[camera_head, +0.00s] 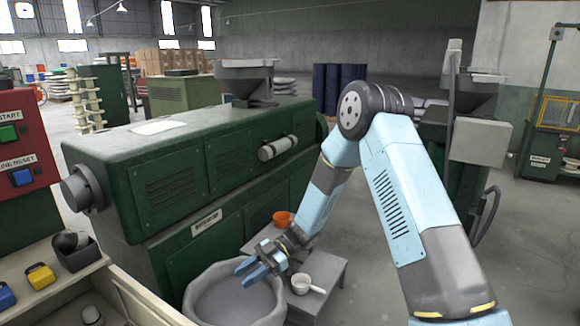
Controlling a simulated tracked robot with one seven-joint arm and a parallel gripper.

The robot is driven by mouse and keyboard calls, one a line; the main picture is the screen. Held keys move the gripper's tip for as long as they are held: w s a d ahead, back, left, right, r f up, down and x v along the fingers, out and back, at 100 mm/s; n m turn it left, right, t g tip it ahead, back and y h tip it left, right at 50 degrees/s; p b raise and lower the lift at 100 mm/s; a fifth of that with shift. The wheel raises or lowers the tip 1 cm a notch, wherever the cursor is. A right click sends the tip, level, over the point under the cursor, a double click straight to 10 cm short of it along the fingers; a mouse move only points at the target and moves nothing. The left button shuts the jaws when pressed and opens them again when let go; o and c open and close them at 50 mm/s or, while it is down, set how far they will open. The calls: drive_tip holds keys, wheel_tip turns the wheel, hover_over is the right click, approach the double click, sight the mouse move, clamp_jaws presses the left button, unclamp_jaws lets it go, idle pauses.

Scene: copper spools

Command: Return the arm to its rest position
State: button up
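My arm, light blue and grey, rises from the bottom right, bends at a high elbow and reaches down to the left. My gripper (243,275) is over the right part of a large round grey tub (192,298). Its two blue fingers point left and look apart, with nothing visible between them. I cannot tell how high it is above the tub's contents. No copper spool can be made out.
A low grey table (331,270) beside the tub holds an orange cup (283,217) and a white handled pot (301,284), both close to my gripper. A long green machine (170,180) stands behind. A red control panel (25,145) is at left.

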drive_tip(key=w+d+r+m+t+h, duration=0.1)
drive_tip(key=w+d+r+m+t, duration=0.2)
drive_tip(key=w+r+t, duration=0.4)
drive_tip(key=w+d+r+m+t, duration=0.2)
drive_tip(key=w+r+m+t, duration=0.1)
drive_tip(key=w+r+t, duration=0.35)
drive_tip(key=w+d+r+m+t+h, duration=0.2)
drive_tip(key=d+r+m+t+h, duration=0.45)
drive_tip(key=d+r, duration=0.7)
drive_tip(key=s+d+r+m+h, duration=0.3)
drive_tip(key=s+d+m, duration=0.2)
drive_tip(key=s+d, duration=0.25)
drive_tip(key=s+d+r+m+h, duration=0.3)
drive_tip(key=s+d+m, duration=0.1)
drive_tip(key=s+d, duration=0.35)
drive_tip(key=s+d+f+m+g+y, duration=0.1)
drive_tip(key=s+m+g, duration=0.3)
drive_tip(key=s, duration=1.5)
drive_tip(key=shift+s+d+f+m+g, duration=0.15)
drive_tip(key=shift+d+f+m+g, duration=0.3)
drive_tip(key=shift+f+m, duration=0.3)
